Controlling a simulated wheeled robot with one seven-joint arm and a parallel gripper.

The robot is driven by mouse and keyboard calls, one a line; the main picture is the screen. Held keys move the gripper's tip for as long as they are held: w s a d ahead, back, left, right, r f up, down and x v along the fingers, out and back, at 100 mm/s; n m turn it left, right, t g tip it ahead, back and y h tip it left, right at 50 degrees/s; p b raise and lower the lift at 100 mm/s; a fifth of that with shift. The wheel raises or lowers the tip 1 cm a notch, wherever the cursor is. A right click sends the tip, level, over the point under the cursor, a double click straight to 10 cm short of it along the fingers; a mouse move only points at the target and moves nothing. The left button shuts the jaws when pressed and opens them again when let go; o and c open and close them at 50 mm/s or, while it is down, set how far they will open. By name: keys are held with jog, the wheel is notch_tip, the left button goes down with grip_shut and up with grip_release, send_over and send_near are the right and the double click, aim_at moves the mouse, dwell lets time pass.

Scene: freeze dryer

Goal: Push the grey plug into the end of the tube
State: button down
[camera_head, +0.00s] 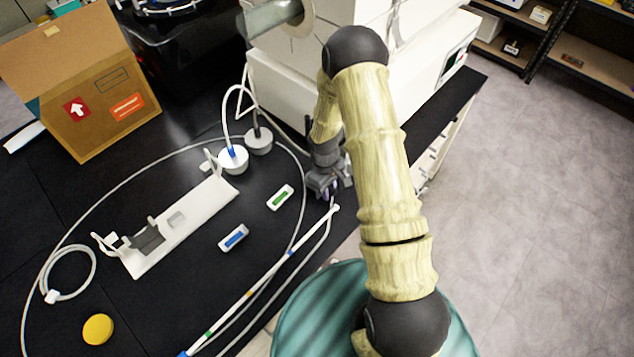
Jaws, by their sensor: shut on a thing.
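My gripper (327,187) is at the right side of the black bench, in front of the white machine. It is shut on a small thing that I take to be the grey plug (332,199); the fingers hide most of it. The white tube (270,272) with coloured bands lies slanting across the bench. Its upper right end (335,209) is just below my gripper. The plug and the tube end look very close together; I cannot tell whether they touch.
A white stand (180,232), a green-marked piece (280,197), a blue-marked piece (234,237) and a yellow disc (98,329) lie left. An open cardboard box (115,105) stands behind. The white machine (275,95) blocks the back.

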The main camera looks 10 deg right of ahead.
aim_at(330, 188)
jog(key=shift+r+p, duration=1.7)
jog(key=shift+r, duration=0.95)
